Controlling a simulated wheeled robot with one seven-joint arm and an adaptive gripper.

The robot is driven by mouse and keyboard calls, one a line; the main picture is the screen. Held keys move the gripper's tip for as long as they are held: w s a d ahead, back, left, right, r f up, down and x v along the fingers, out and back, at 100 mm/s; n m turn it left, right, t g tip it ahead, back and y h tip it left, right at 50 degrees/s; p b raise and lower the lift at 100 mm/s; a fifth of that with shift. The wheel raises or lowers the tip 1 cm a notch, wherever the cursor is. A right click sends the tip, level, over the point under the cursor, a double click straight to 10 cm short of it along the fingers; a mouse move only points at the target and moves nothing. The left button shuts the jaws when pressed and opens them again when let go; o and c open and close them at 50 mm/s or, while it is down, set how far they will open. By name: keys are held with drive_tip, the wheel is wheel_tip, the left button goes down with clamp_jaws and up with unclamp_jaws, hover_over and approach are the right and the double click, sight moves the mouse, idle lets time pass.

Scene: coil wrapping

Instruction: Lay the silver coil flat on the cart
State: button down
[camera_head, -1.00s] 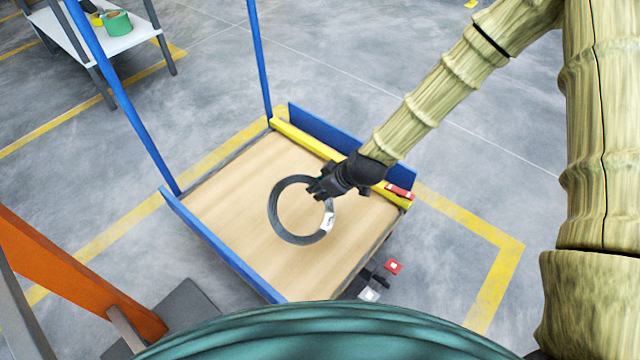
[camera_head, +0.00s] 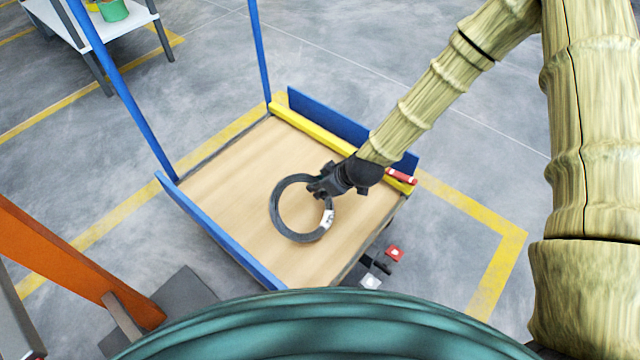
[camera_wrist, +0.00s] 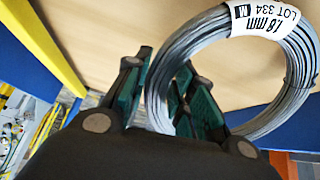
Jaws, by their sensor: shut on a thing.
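The silver coil (camera_head: 276,222) is a grey wire ring with a white label, seen over the wooden deck of the cart (camera_head: 225,190). My gripper (camera_head: 322,186) is shut on the coil's upper right side. In the wrist view the coil (camera_wrist: 285,105) passes between the two fingers of my gripper (camera_wrist: 160,95), and its label reads 1.8 mm, LOT 334. The coil's face is turned toward the head camera; I cannot tell whether its lower edge touches the deck.
The cart has blue side walls (camera_head: 215,232), blue posts (camera_head: 262,60) and a yellow bar (camera_head: 310,133). An orange beam (camera_head: 75,265) stands at lower left. A white table (camera_head: 120,22) with green tape is at upper left. The deck around the coil is bare.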

idle(0.3)
drive_tip(key=c, duration=1.1)
unclamp_jaws()
drive_tip(key=shift+v, duration=6)
